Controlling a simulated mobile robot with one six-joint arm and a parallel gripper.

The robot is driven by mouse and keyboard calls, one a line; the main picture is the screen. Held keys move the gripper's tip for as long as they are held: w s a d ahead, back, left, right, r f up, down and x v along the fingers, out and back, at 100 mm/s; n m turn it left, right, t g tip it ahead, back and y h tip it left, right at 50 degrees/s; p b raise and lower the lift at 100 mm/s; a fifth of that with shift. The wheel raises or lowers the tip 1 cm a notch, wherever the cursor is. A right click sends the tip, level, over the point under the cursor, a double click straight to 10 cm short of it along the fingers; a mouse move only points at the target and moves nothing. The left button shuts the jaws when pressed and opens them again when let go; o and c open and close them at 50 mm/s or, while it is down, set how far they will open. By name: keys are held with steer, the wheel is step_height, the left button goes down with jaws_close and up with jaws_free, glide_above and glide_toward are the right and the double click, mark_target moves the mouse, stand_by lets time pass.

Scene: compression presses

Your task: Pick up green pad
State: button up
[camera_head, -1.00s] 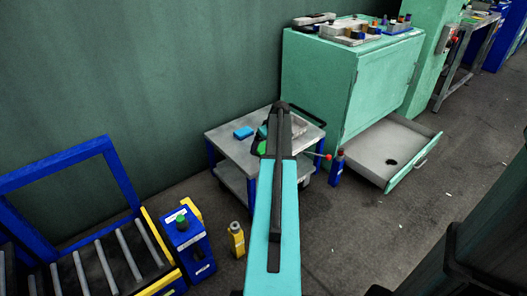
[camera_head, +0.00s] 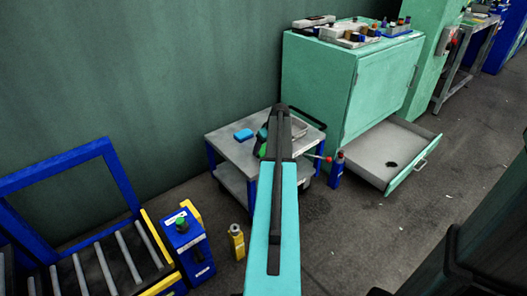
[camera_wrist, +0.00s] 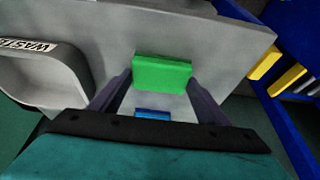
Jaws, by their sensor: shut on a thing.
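The green pad (camera_wrist: 162,72) is a small bright green block between the two fingertips of my gripper (camera_wrist: 161,80) in the wrist view. The fingers press on its left and right sides, and the gripper is shut on it. In the head view only a bit of the green pad (camera_head: 262,151) shows beside my arm, which hides most of the gripper. The pad is over or on the grey top of the small cart (camera_head: 225,146); I cannot tell whether it touches the top.
A blue pad (camera_head: 243,134) lies on the cart; a blue block (camera_wrist: 152,114) shows in the wrist view. A grey bin with a partly readable label (camera_wrist: 45,80) is close by. A green cabinet (camera_head: 345,85) with an open drawer (camera_head: 375,160) stands right of the cart.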

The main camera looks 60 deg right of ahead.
mark_target(263, 148)
steer(key=shift+r, duration=0.1)
steer(key=shift+r, duration=0.55)
steer(key=p+v, duration=0.1)
steer(key=v, duration=0.1)
steer(key=shift+r, duration=0.3)
steer(key=s+a+r+p, duration=0.1)
steer(key=s+a+p, duration=0.1)
steer(key=s, duration=1.3)
steer(key=shift+a, duration=0.75)
steer(key=shift+r, duration=0.15)
